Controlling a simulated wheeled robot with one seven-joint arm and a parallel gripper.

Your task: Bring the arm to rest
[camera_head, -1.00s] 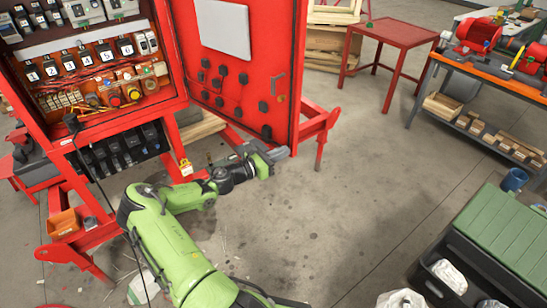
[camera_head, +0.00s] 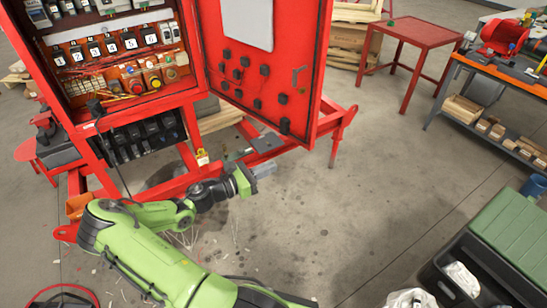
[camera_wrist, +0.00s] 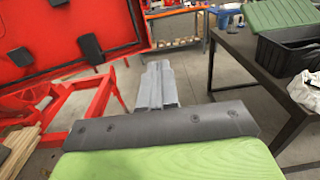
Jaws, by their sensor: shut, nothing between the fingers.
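My gripper (camera_head: 247,180) is at the end of my green arm, in the lower middle of the head view. It is in front of the red electrical cabinet's stand and below the open cabinet door (camera_head: 262,75), apart from both as far as I can see. In the wrist view the gripper's grey fingers (camera_wrist: 157,85) lie together, shut and empty, pointing away over the floor. The arm is bent, with its forearm stretched to the right.
The open red cabinet (camera_head: 115,60) holds numbered breakers and cables. Its red stand (camera_head: 185,160) is close behind my gripper. A red table (camera_head: 405,35) and an orange-edged bench (camera_head: 500,70) stand at the back right. A green-lidded black bin (camera_head: 500,240) is at lower right. Floor between is clear.

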